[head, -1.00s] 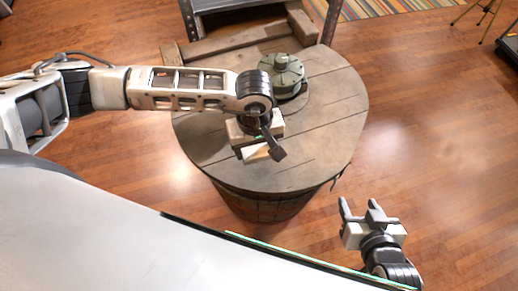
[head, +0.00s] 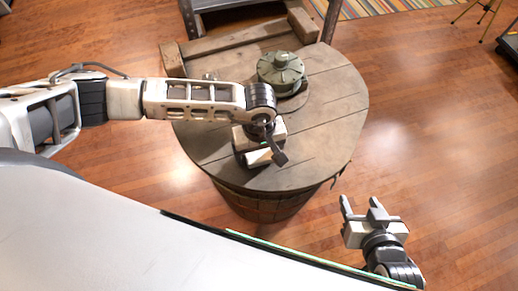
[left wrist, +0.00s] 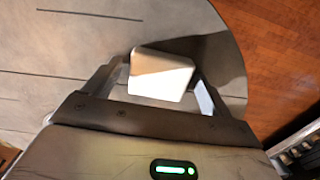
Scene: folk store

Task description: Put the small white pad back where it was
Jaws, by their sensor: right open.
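The small white pad (head: 257,159) shows as a light block under my left gripper, over the front part of the round wooden barrel top (head: 315,150). In the left wrist view the pad (left wrist: 165,77) sits between the two fingers of my left gripper (left wrist: 160,82), with both fingertips against its sides. A dark shadow lies on the wood to its right, and the pad looks held just above the top. In the head view my left gripper (head: 265,150) hides part of the pad. My right gripper (head: 366,212) is open and empty, off the barrel at the lower right.
A green-grey lidded metal object (head: 281,72) stands on the barrel top behind my left gripper. The barrel top's right side is clear. A striped rug (head: 400,8) lies at the back.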

